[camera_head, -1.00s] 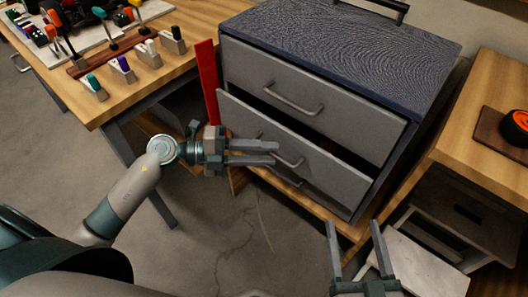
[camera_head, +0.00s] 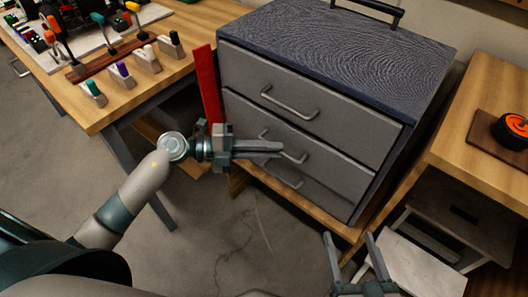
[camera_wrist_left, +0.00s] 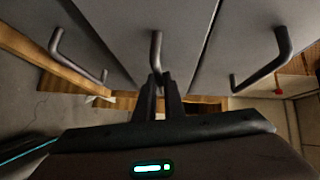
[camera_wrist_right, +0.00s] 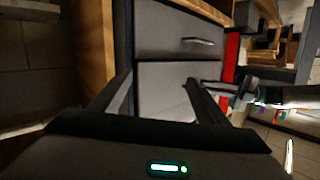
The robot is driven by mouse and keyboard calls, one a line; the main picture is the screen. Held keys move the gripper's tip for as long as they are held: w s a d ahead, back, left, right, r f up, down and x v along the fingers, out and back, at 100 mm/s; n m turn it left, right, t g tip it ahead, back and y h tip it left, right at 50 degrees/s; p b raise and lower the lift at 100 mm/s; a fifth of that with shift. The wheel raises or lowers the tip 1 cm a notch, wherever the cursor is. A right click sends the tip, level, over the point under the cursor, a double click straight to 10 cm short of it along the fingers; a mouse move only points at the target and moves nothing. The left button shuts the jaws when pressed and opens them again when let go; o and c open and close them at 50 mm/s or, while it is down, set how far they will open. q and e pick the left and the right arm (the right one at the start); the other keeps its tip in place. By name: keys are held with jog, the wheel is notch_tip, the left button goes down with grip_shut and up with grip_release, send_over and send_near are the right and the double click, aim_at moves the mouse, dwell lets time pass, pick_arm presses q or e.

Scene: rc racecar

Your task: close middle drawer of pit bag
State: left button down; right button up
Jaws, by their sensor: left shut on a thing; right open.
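The pit bag (camera_head: 350,50) is a grey cabinet with a dark blue textured top and three stacked drawers. Its middle drawer (camera_head: 345,160) looks about flush with the drawers above and below. My left gripper (camera_head: 280,150) is shut on the middle drawer's handle (camera_head: 298,157). In the left wrist view the fingers (camera_wrist_left: 162,85) meet at the end of that handle (camera_wrist_left: 156,48). My right gripper (camera_head: 349,238) is open and empty, low in front of the bag's right side; its fingers frame the drawer fronts in the right wrist view (camera_wrist_right: 157,85).
A red upright strip (camera_head: 208,85) stands at the bag's left edge. A workbench with tools (camera_head: 110,105) is at left. A wooden table (camera_head: 480,110) with an orange-and-black wheel (camera_head: 512,129) is at right. Open floor lies in front.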

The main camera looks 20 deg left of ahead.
pick_arm(q)
jog(key=shift+w+d, duration=0.15)
jog(key=shift+w, duration=0.55)
pick_arm(e)
jog(key=shift+s+d+f+g, duration=0.1)
jog(key=shift+s+f+g, duration=0.1)
jog(key=shift+f, duration=0.2)
jog(key=shift+s+d+f+g, duration=0.1)
jog(key=shift+f+g, duration=0.1)
jog(key=shift+f, duration=0.2)
pick_arm(q)
jog(key=c, duration=1.8)
grip_release()
jog(key=shift+w, duration=0.1)
jog(key=shift+c, duration=0.2)
jog(key=shift+d, duration=0.1)
pick_arm(e)
jog(key=shift+w+d, duration=0.1)
jog(key=shift+w, duration=0.1)
